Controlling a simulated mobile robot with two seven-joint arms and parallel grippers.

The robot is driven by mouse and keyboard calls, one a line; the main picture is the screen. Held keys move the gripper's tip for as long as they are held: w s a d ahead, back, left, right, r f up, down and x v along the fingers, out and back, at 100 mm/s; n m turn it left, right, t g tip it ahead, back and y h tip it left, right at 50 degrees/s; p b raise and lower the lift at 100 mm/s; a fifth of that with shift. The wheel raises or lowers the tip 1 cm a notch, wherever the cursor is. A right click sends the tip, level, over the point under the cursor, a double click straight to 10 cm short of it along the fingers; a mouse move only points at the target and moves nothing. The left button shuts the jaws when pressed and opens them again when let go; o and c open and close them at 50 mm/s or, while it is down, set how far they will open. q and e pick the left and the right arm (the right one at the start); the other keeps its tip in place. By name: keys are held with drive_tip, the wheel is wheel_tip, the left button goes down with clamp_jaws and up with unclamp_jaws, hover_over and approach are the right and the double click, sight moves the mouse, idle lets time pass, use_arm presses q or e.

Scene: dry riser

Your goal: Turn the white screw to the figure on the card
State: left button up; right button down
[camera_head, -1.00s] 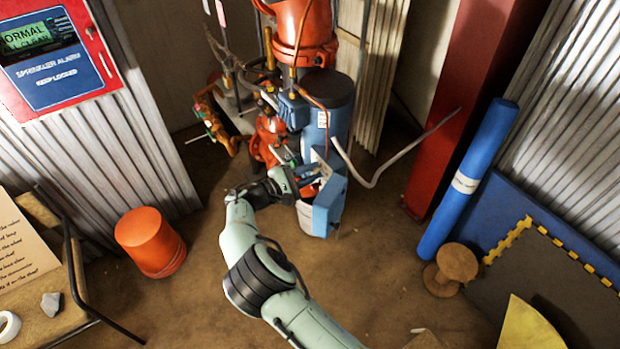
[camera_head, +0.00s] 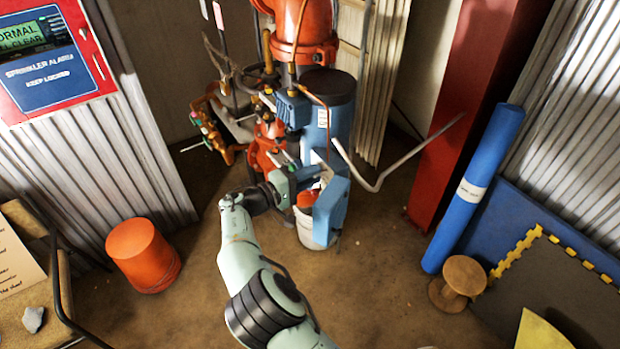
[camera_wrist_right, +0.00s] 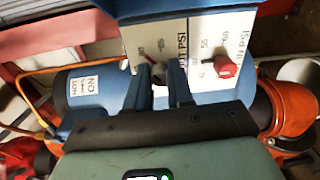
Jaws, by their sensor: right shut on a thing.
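In the right wrist view, a pale panel (camera_wrist_right: 204,42) with printed figures and PSI lettering sits under a blue housing. A red knob (camera_wrist_right: 226,68) stands on its right scale, apart from my fingers. My right gripper (camera_wrist_right: 161,84) is shut at the left scale. Its blue fingers and their shadow hide nearly all of the white screw there. In the head view my right gripper (camera_head: 309,175) reaches to the blue box (camera_head: 330,212) by the pipework. The card (camera_head: 18,262) lies at the left edge, cut off, its writing too small to read. My left gripper is not in view.
An orange bucket (camera_head: 143,255) stands on the floor to the left. A blue cylinder (camera_head: 340,105), red pipework (camera_head: 268,140) and a bent grey pipe (camera_head: 400,155) crowd the work spot. A blue roll (camera_head: 468,195) and wooden spool (camera_head: 458,280) are at the right.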

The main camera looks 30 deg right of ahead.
idle(0.4)
drive_tip(key=c, duration=1)
unclamp_jaws()
drive_tip(key=shift+a, duration=0.1)
drive_tip(key=s+a, duration=0.1)
drive_tip(key=a, duration=1.2)
drive_tip(key=shift+a+r, duration=0.15)
drive_tip(key=shift+r, duration=0.05)
